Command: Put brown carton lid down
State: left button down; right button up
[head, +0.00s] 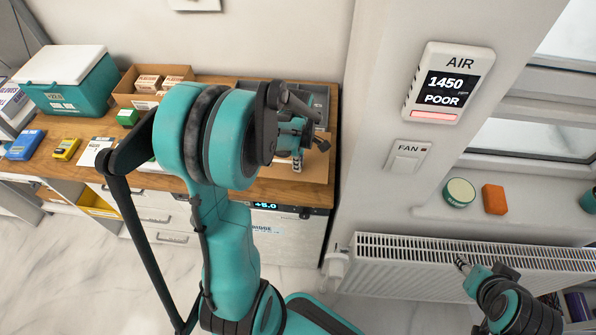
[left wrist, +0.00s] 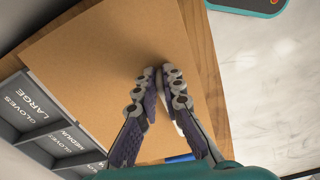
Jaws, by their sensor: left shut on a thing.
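The brown carton lid (left wrist: 110,65) shows as a flat brown sheet in the left wrist view, over the wooden counter top and partly over the grey glove tray. In the head view part of it (head: 318,170) shows at the right end of the counter, mostly behind my left arm. My left gripper (left wrist: 158,72) is shut on the lid, its two fingers close together over the sheet. In the head view this gripper (head: 297,150) is partly hidden by its own wrist. My right gripper (head: 463,263) is low at the right by the radiator, too small to judge.
The grey glove tray (left wrist: 40,112) lies beside the lid. On the counter's left stand a teal cool box (head: 75,85), an open brown carton (head: 128,88) with small boxes, a green box (head: 128,117) and a yellow device (head: 66,148). A wall and radiator (head: 450,262) lie right.

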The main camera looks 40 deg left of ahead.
pick_arm(q)
notch_tip(320, 180, down, 3)
jog(key=shift+f+b, duration=0.15)
jog(key=shift+b, duration=0.4)
jog(key=shift+f, duration=0.4)
jog(key=shift+f, duration=0.1)
jog(key=c, duration=1.6)
grip_release()
jog(key=shift+c, duration=0.2)
